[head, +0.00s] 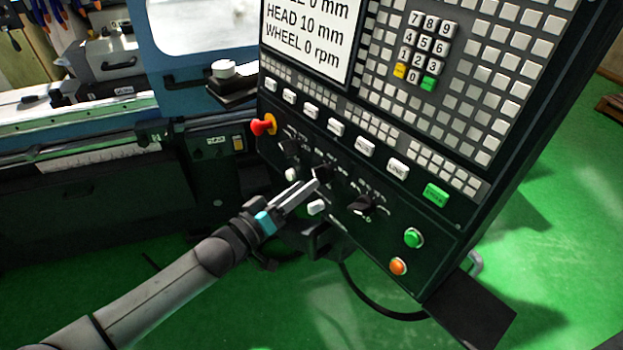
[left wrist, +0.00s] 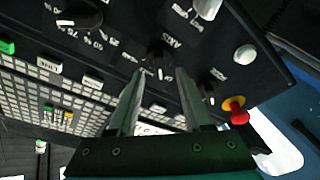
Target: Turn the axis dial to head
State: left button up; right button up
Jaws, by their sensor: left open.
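The axis dial (head: 322,172) is the dark middle knob in the row of dials on the machine's black control panel. In the left wrist view the dial (left wrist: 159,55) shows beside its AXIS lettering, just past the fingertips. Its pointer setting is too small to read. My left gripper (head: 316,186) reaches up to the dial from the lower left. In the left wrist view the gripper (left wrist: 162,75) has its two fingers apart, with the dial lined up between their tips. I cannot tell whether they touch it. My right gripper is not in view.
Other dark dials sit at left (head: 290,147) and right (head: 362,206). A red emergency button (head: 263,126) is at the panel's left. Green (head: 413,238) and orange (head: 398,266) buttons are at lower right. The screen (head: 306,35) reads HEAD 10 mm, WHEEL 0 rpm.

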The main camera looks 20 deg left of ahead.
aim_at(322, 175)
pick_arm(q)
jog(key=shift+x, duration=1.7)
grip_shut()
